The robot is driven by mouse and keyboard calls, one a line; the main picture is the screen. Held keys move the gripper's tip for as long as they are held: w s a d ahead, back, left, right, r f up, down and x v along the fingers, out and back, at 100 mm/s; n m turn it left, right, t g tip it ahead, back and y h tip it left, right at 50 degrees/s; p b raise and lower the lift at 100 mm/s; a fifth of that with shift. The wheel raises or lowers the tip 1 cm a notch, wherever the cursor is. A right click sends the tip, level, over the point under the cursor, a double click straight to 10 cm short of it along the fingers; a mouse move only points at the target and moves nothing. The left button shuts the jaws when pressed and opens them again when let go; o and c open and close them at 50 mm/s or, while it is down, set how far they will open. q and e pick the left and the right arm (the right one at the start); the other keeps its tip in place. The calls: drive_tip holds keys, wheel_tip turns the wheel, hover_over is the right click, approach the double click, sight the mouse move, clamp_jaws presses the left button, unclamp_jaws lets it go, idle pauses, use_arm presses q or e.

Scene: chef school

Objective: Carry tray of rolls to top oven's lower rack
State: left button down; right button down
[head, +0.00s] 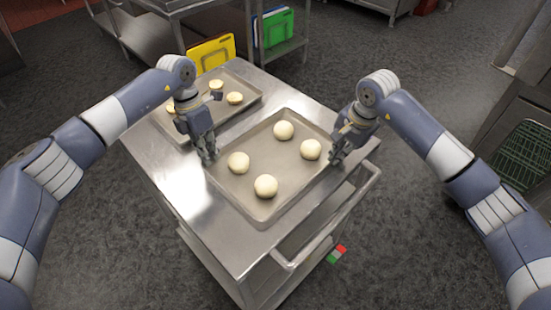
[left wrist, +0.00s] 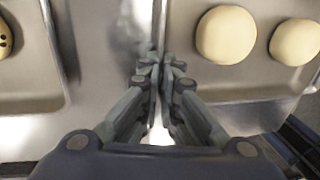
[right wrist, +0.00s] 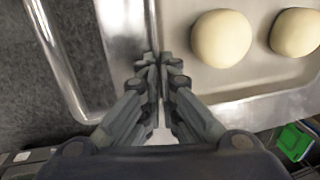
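The tray of rolls (head: 222,183) is a shallow metal tray with several pale round dough balls (head: 266,186). It lies on the steel cart's top, with its front edge near the cart's edge. My left gripper (head: 208,158) is at the tray's left rim, its fingers closed together on the rim in the left wrist view (left wrist: 158,65). My right gripper (head: 335,158) is at the right rim, its fingers likewise closed on the rim in the right wrist view (right wrist: 158,65). No oven can be made out in any view.
A second tray (head: 243,105) with several small round pieces lies behind on the same cart (head: 165,170). The cart has a handle rail (head: 330,220) at its front right. Steel shelving with yellow (head: 211,52) and green boards stands behind. Grey floor is open around.

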use_arm(q)
drive_tip(key=shift+r, duration=0.15)
use_arm(e)
drive_tip(key=shift+r, duration=0.15)
